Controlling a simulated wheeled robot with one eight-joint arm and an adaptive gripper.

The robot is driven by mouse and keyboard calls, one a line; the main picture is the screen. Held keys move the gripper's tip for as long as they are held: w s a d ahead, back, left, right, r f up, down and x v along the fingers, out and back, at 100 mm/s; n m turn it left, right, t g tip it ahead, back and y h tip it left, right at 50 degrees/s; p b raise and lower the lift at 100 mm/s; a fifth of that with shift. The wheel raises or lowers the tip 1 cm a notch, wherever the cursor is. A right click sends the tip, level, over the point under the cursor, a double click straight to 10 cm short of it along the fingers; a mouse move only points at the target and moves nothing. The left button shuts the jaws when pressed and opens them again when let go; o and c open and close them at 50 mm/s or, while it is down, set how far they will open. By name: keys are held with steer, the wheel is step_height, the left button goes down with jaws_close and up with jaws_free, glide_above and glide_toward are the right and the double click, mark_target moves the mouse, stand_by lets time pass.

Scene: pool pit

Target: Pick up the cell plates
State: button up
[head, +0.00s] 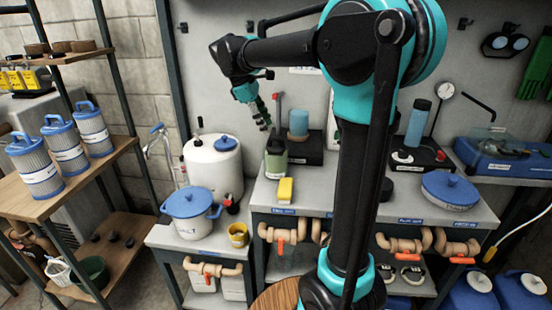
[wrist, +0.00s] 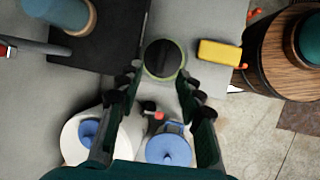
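I cannot tell for sure which thing is the cell plates; no label that I can read names them. My gripper (head: 262,115) hangs over the bench, and its two fingers are apart with nothing between them in the wrist view (wrist: 160,82). A green canister with a dark lid (head: 276,160) stands upright below it. Its round dark top (wrist: 163,58) shows just beyond the fingertips in the wrist view. A blue cylinder on a black base (head: 298,122) stands behind it. It also shows in the wrist view (wrist: 65,14), at top left.
A yellow block (head: 285,190) lies in front of the canister. A white drum (head: 213,165) and blue-lidded pot (head: 190,212) stand left. Another blue cylinder (head: 418,120) and a flat blue-lidded tub (head: 450,190) stand right. Blue-capped filters (head: 68,150) fill the left shelf.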

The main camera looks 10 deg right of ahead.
steer(key=shift+x, duration=3)
steer(key=shift+s+d, duration=0.1)
steer(key=shift+d, duration=0.1)
jaws_close()
